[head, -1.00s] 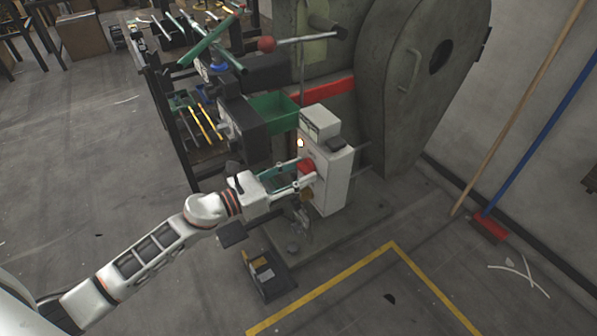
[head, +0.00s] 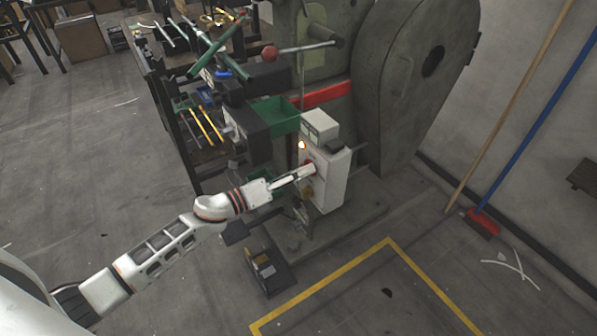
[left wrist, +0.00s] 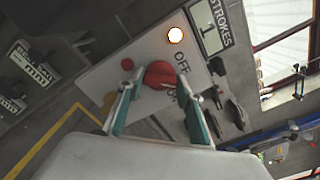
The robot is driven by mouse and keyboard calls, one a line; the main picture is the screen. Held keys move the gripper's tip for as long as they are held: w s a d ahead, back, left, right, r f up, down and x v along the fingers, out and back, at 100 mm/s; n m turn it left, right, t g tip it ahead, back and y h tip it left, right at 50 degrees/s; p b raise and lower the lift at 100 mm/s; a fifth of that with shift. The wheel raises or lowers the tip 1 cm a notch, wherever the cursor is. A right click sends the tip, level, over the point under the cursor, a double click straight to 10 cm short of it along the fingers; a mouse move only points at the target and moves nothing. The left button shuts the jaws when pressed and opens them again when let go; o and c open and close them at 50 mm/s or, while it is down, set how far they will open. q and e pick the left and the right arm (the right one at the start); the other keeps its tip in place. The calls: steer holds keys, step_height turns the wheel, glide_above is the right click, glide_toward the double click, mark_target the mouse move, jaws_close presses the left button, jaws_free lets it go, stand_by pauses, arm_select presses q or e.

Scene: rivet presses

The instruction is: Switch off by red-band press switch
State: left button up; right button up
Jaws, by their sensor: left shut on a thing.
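The press with the red band (head: 325,93) carries a pale switch box (head: 333,180) on its front. A lamp (head: 301,146) on the box glows orange-white; it also shows lit in the left wrist view (left wrist: 175,35). The red switch knob (left wrist: 159,75) sits beside the printed words OFF and ON, partly hidden by my fingers. My left gripper (left wrist: 154,82) has its fingers on both sides of the knob and is shut on it. In the head view the left gripper (head: 308,171) reaches the box's front face. My right gripper is not in view.
A counter labelled STROKES (left wrist: 208,27) is on the box. A green tray (head: 275,112) and a lever with a red ball (head: 270,53) are above the gripper. A small dark box (head: 265,272) is on the floor.

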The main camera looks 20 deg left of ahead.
arm_select(q)
steer(key=n+p, duration=0.3)
steer(key=n, duration=0.5)
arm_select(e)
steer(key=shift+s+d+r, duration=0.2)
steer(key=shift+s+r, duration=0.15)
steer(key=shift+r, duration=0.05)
arm_select(q)
steer(key=shift+n, duration=0.4)
steer(key=o, duration=1.1)
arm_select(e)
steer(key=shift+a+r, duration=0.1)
arm_select(q)
steer(key=v, duration=1.2)
steer(key=shift+a, duration=0.1)
